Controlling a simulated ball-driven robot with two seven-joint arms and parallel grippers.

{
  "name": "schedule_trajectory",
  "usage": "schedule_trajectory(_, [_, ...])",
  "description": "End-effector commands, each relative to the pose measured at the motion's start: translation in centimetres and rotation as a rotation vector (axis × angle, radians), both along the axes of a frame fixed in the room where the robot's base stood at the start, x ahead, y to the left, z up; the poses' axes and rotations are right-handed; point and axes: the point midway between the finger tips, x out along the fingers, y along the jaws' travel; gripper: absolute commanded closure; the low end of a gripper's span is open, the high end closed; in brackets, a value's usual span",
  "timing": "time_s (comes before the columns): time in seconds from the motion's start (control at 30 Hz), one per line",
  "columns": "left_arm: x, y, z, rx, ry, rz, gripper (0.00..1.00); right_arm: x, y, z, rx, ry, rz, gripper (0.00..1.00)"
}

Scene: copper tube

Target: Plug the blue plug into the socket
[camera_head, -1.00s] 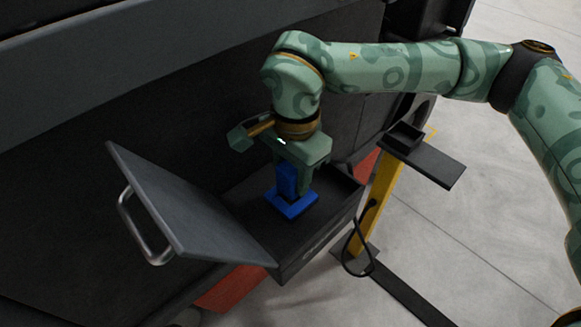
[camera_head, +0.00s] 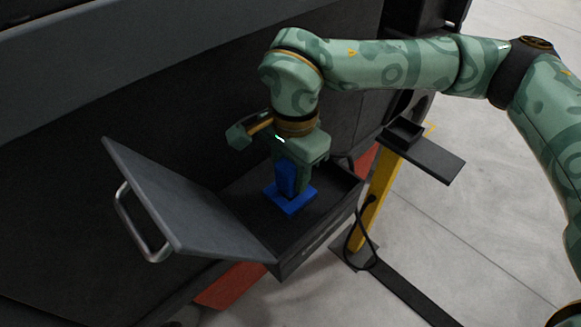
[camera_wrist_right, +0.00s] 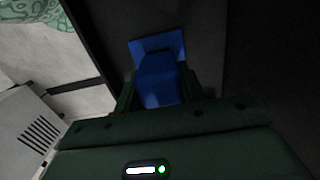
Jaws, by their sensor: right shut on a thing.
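The blue plug (camera_head: 287,176) is upright inside the open dark box. It stands on a square blue base (camera_head: 291,200), which may be its own flange or part of the socket; I cannot tell. My right gripper (camera_head: 293,172) points down and is shut on the plug from above. In the right wrist view, the plug (camera_wrist_right: 160,82) sits between the fingers of my right gripper (camera_wrist_right: 160,95), with the blue base (camera_wrist_right: 157,45) beyond it. The contact below the base is hidden, so I cannot tell how deep it sits. My left gripper is not in view.
The open box (camera_head: 318,222) has walls around the plug. Its grey lid (camera_head: 185,215) with a metal handle (camera_head: 140,222) stands open to the left. A yellow post (camera_head: 375,205) with a dark tray (camera_head: 430,158) stands at the right. A black cable (camera_head: 354,240) hangs beside the box.

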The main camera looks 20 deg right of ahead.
Motion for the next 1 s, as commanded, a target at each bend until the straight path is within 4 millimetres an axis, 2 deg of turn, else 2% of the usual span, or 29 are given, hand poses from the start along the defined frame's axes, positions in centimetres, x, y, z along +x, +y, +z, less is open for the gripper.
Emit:
schedule_trajectory(0.3, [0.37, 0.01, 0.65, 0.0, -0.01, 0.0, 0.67, -0.07, 0.13, 0.16, 0.001, -0.002, 0.001, 0.84])
schedule_trajectory(1.0, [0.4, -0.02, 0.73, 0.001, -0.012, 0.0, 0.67, -0.08, 0.13, 0.09, 0.0, -0.001, 0.001, 0.84])
